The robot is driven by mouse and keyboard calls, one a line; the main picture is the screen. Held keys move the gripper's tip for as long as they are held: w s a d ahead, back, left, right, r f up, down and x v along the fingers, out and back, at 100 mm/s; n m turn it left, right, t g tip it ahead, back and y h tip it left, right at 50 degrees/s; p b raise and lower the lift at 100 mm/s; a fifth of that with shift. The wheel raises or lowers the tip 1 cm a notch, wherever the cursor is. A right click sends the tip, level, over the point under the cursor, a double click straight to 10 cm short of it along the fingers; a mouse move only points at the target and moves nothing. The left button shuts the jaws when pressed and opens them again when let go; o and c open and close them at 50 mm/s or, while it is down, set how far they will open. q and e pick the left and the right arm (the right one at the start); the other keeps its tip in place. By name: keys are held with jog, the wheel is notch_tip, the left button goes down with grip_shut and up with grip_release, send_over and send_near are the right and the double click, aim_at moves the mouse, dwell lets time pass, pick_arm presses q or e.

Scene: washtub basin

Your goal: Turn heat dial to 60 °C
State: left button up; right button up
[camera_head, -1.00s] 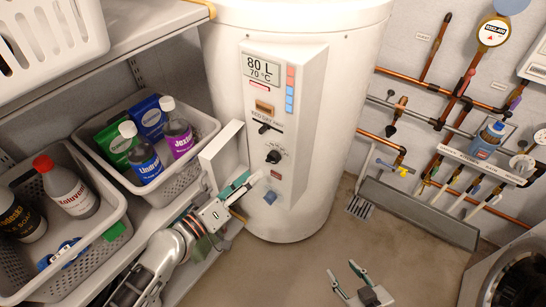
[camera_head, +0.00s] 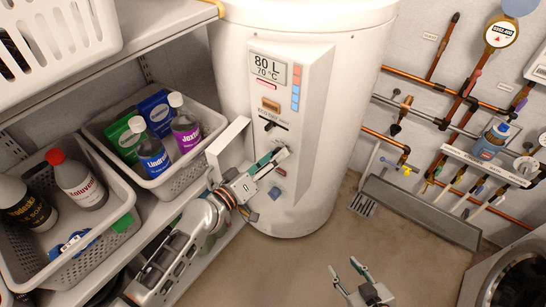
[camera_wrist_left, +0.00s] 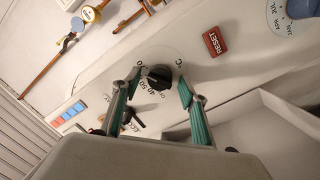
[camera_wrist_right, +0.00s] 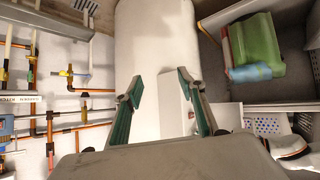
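The boiler's heat dial (camera_wrist_left: 157,77) is a black round knob on a white scale with numbers in the left wrist view. In the head view my left gripper hides most or all of it. My left gripper (camera_head: 272,160) is at the boiler's front panel. In the left wrist view its green fingertips (camera_wrist_left: 160,84) are open, one on each side of the dial, with small gaps seemingly left. The dial's exact setting is hard to read. The display (camera_head: 269,68) reads 80 L and 70 °C. My right gripper (camera_head: 346,272) is open and empty, low over the floor.
A red RESET button (camera_wrist_left: 215,41) and a blue knob (camera_wrist_left: 302,10) lie near the dial. A white box-like part (camera_head: 226,148) juts out left of the panel. Baskets with bottles (camera_head: 172,178) stand on the left shelf. Copper pipes (camera_head: 420,78) line the right wall. The middle floor is clear.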

pick_arm(q)
jog(key=c, duration=0.9)
pick_arm(e)
jog(key=shift+r, duration=0.15)
pick_arm(q)
jog(key=n+b, duration=0.2)
jog(key=n, duration=0.1)
jog(key=n+b, duration=0.2)
jog(key=n, duration=0.1)
jog(key=shift+a+f, duration=0.1)
jog(key=shift+f, duration=0.1)
pick_arm(e)
jog(key=f, duration=0.1)
jog(key=w+d+f, duration=0.1)
jog(key=shift+w+f, duration=0.1)
jog(key=shift+f, duration=0.2)
jog(key=shift+r, duration=0.1)
jog(key=shift+s, duration=0.25)
